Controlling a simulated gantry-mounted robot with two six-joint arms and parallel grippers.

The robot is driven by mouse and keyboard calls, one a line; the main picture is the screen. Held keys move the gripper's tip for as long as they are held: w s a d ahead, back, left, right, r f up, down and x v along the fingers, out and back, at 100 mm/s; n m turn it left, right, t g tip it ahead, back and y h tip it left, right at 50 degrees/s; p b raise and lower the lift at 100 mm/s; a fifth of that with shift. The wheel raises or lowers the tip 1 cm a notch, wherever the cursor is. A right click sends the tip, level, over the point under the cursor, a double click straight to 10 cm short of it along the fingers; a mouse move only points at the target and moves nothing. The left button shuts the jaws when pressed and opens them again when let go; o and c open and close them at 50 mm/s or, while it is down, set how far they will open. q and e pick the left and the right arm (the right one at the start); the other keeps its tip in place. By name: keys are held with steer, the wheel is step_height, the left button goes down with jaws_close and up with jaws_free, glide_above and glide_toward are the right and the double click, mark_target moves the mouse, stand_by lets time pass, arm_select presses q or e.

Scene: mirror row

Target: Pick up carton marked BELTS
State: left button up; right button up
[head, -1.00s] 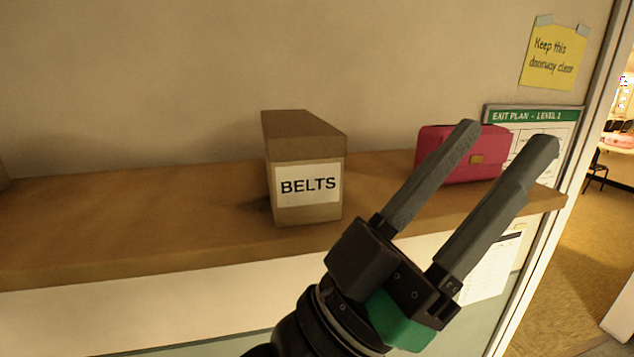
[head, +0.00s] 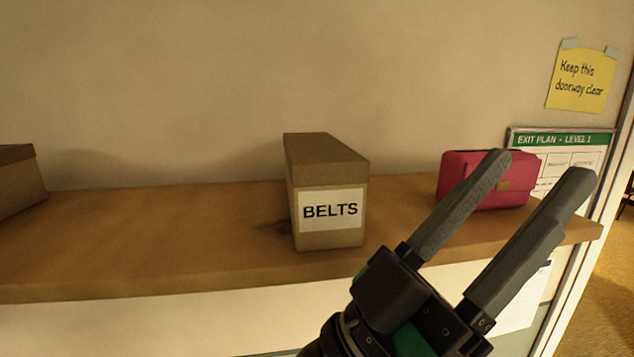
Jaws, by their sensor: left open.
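The brown carton (head: 328,160) with a white label reading BELTS (head: 331,210) stands upright on the wooden shelf (head: 150,235), near the middle of the head view. My left gripper (head: 540,165) is open, with nothing between its fingers. It is to the right of the carton and apart from it, in front of the shelf, with its fingers pointing up and to the right. My right gripper is not in view.
A pink bag (head: 520,190) stands on the shelf behind my left fingers. Another brown box (head: 18,182) is cut off at the left edge. An exit plan (head: 560,142), a yellow note (head: 582,80) and a doorway are at the right.

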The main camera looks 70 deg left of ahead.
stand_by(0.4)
arm_select(q)
steer(key=o, duration=0.8)
